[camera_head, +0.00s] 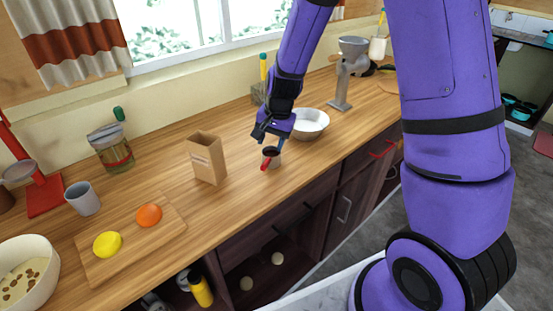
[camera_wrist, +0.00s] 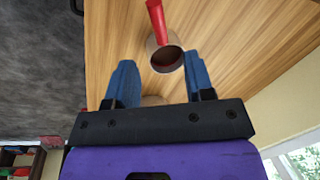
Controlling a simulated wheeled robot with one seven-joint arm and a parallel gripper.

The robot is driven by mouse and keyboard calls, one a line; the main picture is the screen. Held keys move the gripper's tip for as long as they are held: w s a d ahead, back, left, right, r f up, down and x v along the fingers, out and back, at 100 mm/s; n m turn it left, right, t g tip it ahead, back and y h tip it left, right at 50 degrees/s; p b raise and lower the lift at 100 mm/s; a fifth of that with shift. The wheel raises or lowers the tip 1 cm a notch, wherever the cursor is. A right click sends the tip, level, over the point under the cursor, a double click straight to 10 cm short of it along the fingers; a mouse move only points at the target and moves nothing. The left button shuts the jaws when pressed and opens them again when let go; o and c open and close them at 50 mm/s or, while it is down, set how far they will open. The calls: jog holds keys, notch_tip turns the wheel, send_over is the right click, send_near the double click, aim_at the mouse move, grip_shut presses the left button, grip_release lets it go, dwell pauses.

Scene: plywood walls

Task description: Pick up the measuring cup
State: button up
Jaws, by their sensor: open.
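The measuring cup (camera_head: 271,158) is a small cup with a dark inside and a red handle, standing on the wooden counter near its front edge. In the wrist view the cup (camera_wrist: 166,60) lies just ahead of the fingertips, with its red handle pointing away from my gripper. My gripper (camera_head: 268,140) is above and right beside the cup. In the wrist view my gripper's two blue fingers (camera_wrist: 158,75) are apart, with the cup's near rim at the gap between them. Nothing is held. The exact gap in height between fingertips and cup cannot be told.
A white bowl (camera_head: 310,124) stands close behind the cup on the right. A paper bag (camera_head: 207,158) stands to the left. A cutting board (camera_head: 113,255) bears a lemon and an orange. The counter's front edge (camera_head: 250,205) is near the cup. Bare wood lies between bag and cup.

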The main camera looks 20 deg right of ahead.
aim_at(267, 161)
jog(key=shift+w+a+f, duration=0.25)
jog(key=shift+f, duration=1.6)
jog(key=shift+w+a+f, duration=0.2)
jog(key=shift+w+f, duration=0.1)
jog(key=shift+f, duration=1.55)
jog(key=shift+w+a+f, duration=0.25)
jog(key=shift+f, duration=1.6)
jog(key=shift+c, duration=0.5)
grip_shut()
